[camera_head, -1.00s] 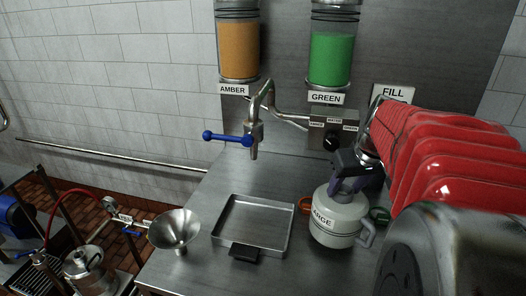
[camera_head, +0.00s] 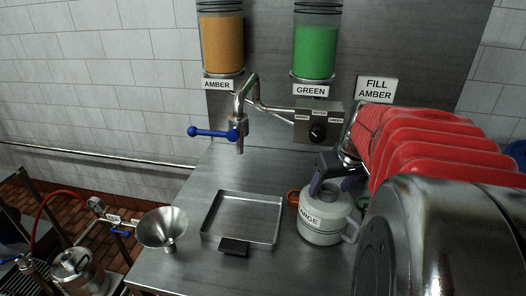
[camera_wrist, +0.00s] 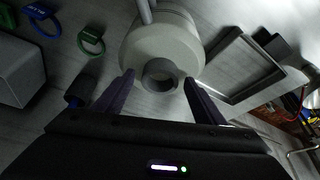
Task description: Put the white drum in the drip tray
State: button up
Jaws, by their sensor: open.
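The white drum (camera_head: 325,222) stands on the steel counter (camera_head: 180,265), right of the drip tray. The drip tray (camera_head: 207,238) is an empty shallow metal pan with a black front tab. My gripper (camera_head: 332,182) is open at the drum's top. In the wrist view my gripper (camera_wrist: 160,92) has its two purple fingers on either side of the drum's grey neck ring, and the white drum (camera_wrist: 135,52) lies beyond them. I cannot tell whether the fingers touch it.
A metal spout with a blue lever (camera_head: 208,132) hangs above the tray's back. A steel funnel (camera_head: 162,228) sits left of the tray. Green and blue tagged rings (camera_wrist: 90,42) lie near the drum. A sign (camera_head: 376,89) reads "FILL AMBER". My red-covered arm blocks the right side.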

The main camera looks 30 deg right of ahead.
jog(key=shift+r, duration=0.1)
jog(key=v, duration=1.2)
dwell(0.4)
